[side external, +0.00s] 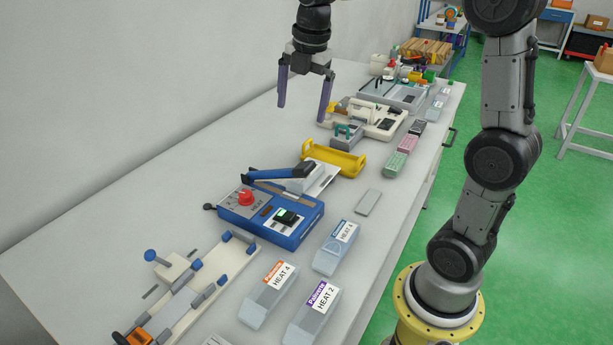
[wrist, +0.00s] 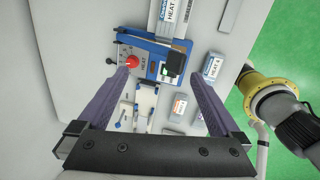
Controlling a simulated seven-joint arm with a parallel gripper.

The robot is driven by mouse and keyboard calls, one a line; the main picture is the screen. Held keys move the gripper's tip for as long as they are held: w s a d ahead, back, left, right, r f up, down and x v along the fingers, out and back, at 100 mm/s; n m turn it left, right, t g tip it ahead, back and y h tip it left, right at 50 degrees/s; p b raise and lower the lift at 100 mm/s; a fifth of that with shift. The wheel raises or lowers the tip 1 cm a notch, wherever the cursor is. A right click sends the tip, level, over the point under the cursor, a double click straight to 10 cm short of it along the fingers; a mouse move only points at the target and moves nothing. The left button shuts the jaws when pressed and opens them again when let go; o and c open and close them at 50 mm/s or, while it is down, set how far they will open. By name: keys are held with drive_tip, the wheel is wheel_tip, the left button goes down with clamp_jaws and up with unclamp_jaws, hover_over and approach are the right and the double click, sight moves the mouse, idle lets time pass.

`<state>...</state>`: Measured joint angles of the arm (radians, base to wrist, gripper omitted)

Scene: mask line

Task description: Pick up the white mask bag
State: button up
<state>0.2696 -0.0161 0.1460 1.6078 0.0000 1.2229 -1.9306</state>
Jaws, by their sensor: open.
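My gripper (side external: 302,113) is open and empty, high above the bench, with its two purple fingers pointing down. In the wrist view its fingers (wrist: 162,76) spread on either side of the blue heat sealer (side external: 262,222). The sealer has a red knob, a blue lever and a HEAT label. Pale, translucent packs labelled HEAT lie in front: one right of the sealer (side external: 336,250), two nearer (side external: 262,305) (side external: 308,322).
A yellow tray (side external: 335,160) and other machines (side external: 365,120) stand farther along the bench. A white fixture with blue and orange parts (side external: 190,295) lies at the near left. A small grey block (side external: 368,202) lies near the bench edge. The bench left of the sealer is clear.

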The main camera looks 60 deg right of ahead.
drive_tip(key=w+d+f, duration=0.1)
drive_tip(key=d+f, duration=0.1)
drive_tip(key=f, duration=0.3)
drive_tip(key=w+d+f+g, duration=0.1)
drive_tip(key=d+f, duration=0.2)
drive_tip(key=f, duration=0.2)
drive_tip(key=w+d+f+m+g, duration=0.1)
drive_tip(key=d+f, duration=0.1)
drive_tip(key=f, duration=0.4)
drive_tip(key=shift+w+d+f+y, duration=0.1)
drive_tip(key=shift+w+d+y, duration=0.1)
drive_tip(key=shift+d+y, duration=0.1)
drive_tip(key=shift+f, duration=2.95)
drive_tip(key=c, duration=1.3)
drive_tip(key=shift+c, duration=0.2)
drive_tip(key=shift+r, duration=0.1)
